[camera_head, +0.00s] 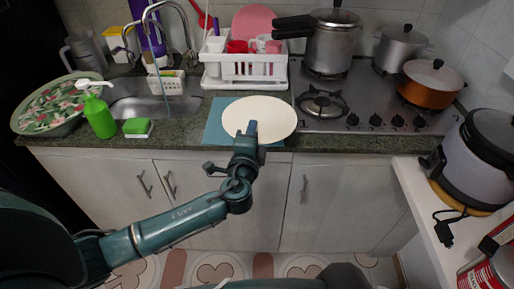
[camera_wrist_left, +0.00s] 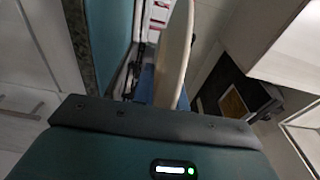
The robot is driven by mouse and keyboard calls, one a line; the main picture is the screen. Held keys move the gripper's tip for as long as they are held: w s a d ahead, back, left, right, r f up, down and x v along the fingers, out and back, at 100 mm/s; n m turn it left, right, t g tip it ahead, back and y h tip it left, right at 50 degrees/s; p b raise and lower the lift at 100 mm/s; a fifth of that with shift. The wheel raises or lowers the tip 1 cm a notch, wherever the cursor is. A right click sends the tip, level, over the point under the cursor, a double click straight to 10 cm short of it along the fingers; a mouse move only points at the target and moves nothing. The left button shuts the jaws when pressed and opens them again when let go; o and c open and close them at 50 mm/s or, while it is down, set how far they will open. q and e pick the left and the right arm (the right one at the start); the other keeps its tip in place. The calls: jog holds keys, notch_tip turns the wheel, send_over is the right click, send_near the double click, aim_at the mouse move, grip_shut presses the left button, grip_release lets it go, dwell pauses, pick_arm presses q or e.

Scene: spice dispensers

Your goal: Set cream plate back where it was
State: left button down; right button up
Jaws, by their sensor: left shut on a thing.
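The cream plate (camera_head: 266,117) is round and pale and shows above the blue mat (camera_head: 215,130) at the counter's front edge. My left gripper (camera_head: 251,130) reaches the plate's near edge and is shut on it. In the left wrist view the plate (camera_wrist_left: 174,55) is seen nearly edge-on, just beyond the gripper body; the fingertips are mostly hidden there. I cannot tell whether the plate touches the mat. My right gripper is not in view.
A white dish rack (camera_head: 245,80) with red cups stands behind the plate. The stove (camera_head: 375,122) with pots is to the right. A sink, green soap bottle (camera_head: 99,116) and sponge (camera_head: 137,126) are to the left.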

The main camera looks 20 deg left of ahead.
pick_arm(q)
notch_tip(320, 180, down, 7)
jog(key=shift+f, duration=0.15)
dwell(0.4)
jog(key=shift+f+b, duration=0.25)
jog(key=shift+b, duration=0.2)
jog(key=c, duration=1.4)
grip_release()
jog(key=shift+r, duration=0.1)
